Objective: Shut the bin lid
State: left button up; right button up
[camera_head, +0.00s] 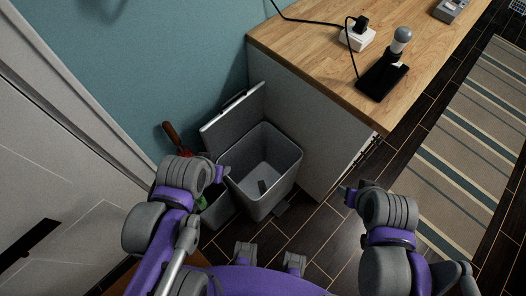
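A grey bin (281,186) stands on the dark floor between the teal wall and the wooden-topped cabinet. Its lid (232,115) is up, tilted back toward the wall. A small dark object (262,186) lies inside the bin. My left gripper (222,174) is at the bin's left rim, below the raised lid; I cannot tell whether it touches the rim. My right gripper (348,196) is to the right of the bin, apart from it, over the floor. The finger openings of both grippers are too small and hidden to judge.
The wood-topped cabinet (300,48) stands close behind and right of the bin, holding a lamp (397,48) and a white power box (357,38). A smaller container (215,212) and a red-handled tool (176,138) are left of the bin. A striped rug (470,130) lies right.

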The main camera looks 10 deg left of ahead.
aim_at(222, 130)
jog(key=k+l, duration=0.2)
jog(key=k, duration=0.35)
jog(key=k+l, duration=0.2)
jog(key=k, duration=0.3)
jog(key=k+l, duration=0.15)
jog(key=k, duration=0.4)
